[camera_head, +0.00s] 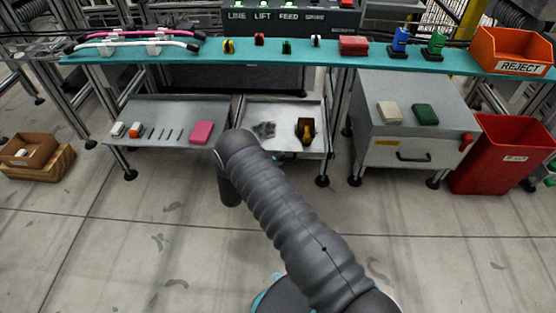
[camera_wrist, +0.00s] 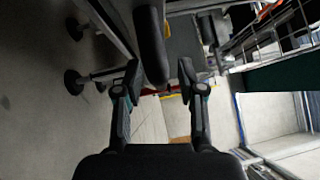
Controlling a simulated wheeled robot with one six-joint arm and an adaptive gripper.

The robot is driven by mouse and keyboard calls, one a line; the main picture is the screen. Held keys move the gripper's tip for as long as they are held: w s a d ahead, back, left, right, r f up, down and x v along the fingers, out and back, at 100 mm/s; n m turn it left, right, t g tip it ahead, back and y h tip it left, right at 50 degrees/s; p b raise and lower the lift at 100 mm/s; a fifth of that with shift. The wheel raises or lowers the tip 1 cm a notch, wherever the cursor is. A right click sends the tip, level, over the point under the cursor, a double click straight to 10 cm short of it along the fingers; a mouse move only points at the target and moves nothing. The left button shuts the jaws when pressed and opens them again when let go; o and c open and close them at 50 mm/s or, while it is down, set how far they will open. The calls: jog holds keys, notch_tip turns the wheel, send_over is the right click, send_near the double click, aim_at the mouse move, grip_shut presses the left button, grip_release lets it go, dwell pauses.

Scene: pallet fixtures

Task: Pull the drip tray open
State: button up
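The drip tray appears to be the shallow grey metal tray (camera_head: 285,112) under the teal bench. It has dark stains and holds a small yellow and black object (camera_head: 305,130). My arm covers its front left part in the head view. My gripper (camera_wrist: 159,74) shows in the wrist view with its two fingers apart. A dark rounded bar (camera_wrist: 151,45) lies between the fingertips, with a gap visible on each side. It may be the tray's handle, but I cannot tell for sure. The gripper is hidden behind my arm in the head view.
A grey shelf (camera_head: 170,112) with a pink block (camera_head: 202,132) stands left of the tray. A grey cabinet (camera_head: 410,110) with a dark handle and a red bin (camera_head: 500,160) stand to the right. The floor in front is clear.

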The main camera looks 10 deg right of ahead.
grip_shut()
jog(key=shift+s, duration=0.15)
